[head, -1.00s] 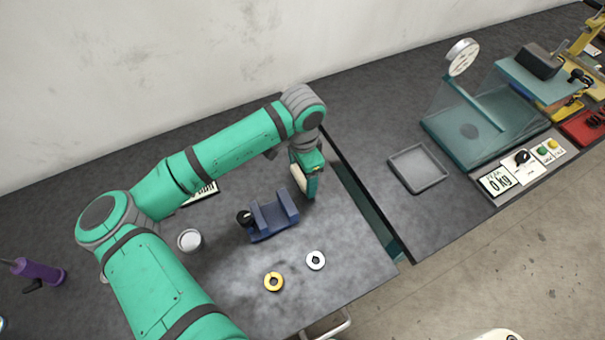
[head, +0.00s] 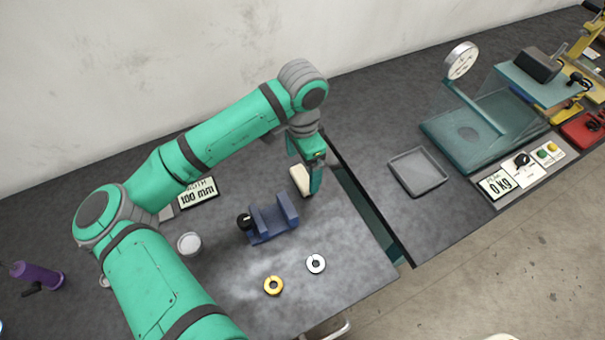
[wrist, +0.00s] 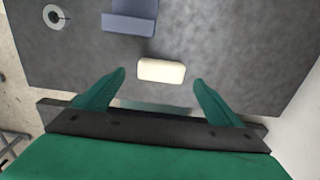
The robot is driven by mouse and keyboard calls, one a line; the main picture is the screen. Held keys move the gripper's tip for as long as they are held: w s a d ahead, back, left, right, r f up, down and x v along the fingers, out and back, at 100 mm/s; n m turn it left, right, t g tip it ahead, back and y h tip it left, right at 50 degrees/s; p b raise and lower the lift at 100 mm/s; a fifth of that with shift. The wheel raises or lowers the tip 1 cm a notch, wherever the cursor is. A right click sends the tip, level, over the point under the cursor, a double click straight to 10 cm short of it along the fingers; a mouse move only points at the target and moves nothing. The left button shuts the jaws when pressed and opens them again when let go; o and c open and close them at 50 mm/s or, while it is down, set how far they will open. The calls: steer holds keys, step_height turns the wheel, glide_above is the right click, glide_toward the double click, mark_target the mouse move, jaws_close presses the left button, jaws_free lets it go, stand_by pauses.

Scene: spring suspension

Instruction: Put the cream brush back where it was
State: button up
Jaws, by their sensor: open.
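The cream brush (head: 301,181) is a small pale block on the dark bench, right of the blue vise-like holder. In the wrist view the brush (wrist: 161,71) lies ahead of my open fingers, about midway between their lines and apart from both. My gripper (wrist: 160,82) is open and empty. In the head view my gripper (head: 312,185) points down beside the brush and partly covers its right side.
The blue holder (head: 272,222) stands just left of the brush. A white ring (head: 316,264), a yellow ring (head: 273,286) and a small cup (head: 189,244) are nearby. A gap (head: 372,215) separates this bench from the one with the grey tray (head: 418,171).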

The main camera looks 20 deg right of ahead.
mark_target(302, 178)
steer(key=shift+r, duration=2.8)
